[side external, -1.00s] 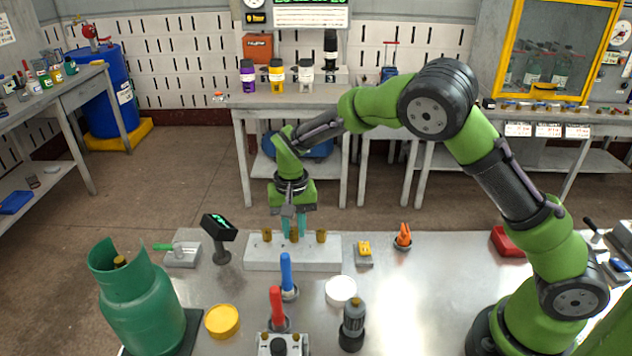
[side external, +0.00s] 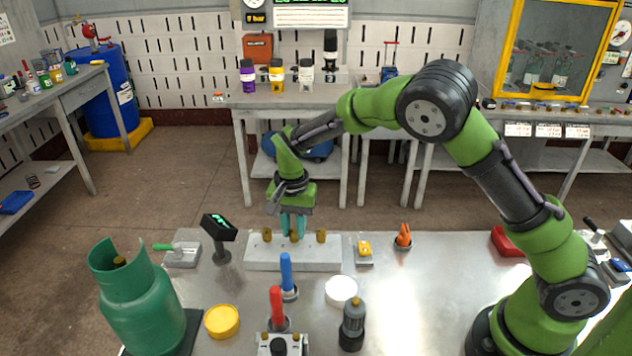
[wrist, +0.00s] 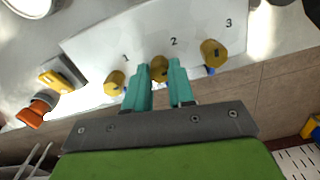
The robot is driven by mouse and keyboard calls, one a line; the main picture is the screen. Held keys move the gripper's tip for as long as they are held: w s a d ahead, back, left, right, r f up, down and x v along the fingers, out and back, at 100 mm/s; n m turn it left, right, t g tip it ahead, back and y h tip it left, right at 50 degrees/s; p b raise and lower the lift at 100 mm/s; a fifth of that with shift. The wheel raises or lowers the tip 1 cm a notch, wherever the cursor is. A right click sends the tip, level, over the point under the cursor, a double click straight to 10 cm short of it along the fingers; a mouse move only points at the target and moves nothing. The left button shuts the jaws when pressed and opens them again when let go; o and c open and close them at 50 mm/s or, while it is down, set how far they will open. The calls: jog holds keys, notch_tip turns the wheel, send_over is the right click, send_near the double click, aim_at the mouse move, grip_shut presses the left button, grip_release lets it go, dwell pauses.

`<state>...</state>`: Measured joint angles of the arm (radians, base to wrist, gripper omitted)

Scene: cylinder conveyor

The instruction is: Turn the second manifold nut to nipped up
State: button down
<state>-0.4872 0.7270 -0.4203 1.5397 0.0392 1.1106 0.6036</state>
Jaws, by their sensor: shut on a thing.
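The manifold (side external: 330,258) is a pale block on the bench with three brass nuts in a row. In the wrist view its top (wrist: 110,45) carries the numbers 1, 2 and 3. The second nut (wrist: 159,69) is between the teal fingers of my gripper (wrist: 164,75), which is shut on it. In the side view the second nut (side external: 294,237) shows partly, with the fingers of my gripper (side external: 293,226) around it. The first nut (wrist: 114,83) and third nut (wrist: 210,54) stand free on either side.
A dark readout on a stand (side external: 220,234) is left of the manifold. A yellow item on a block (side external: 364,248) and an orange item (side external: 404,235) are to its right. Blue (side external: 287,272) and red (side external: 277,305) handles stand in front. A green cylinder (side external: 140,305) is at left.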

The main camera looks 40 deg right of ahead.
aim_at(294, 229)
jog(key=shift+r, duration=0.1)
jog(key=c, duration=1)
grip_release()
jog(key=shift+o, duration=0.2)
notch_tip(294, 229, up, 17)
jog(key=s+d+r+n+t+y, duration=0.1)
jog(key=s+d+n+t, duration=0.2)
jog(key=s, duration=0.8)
jog(key=s+d+r+n+t+y, duration=0.1)
jog(key=s+d+r+n+t, duration=0.1)
jog(key=s, duration=1)
jog(key=shift+s+d+n+t, duration=0.25)
jog(key=shift+d+n+t, duration=0.3)
jog(key=shift+n+t, duration=0.45)
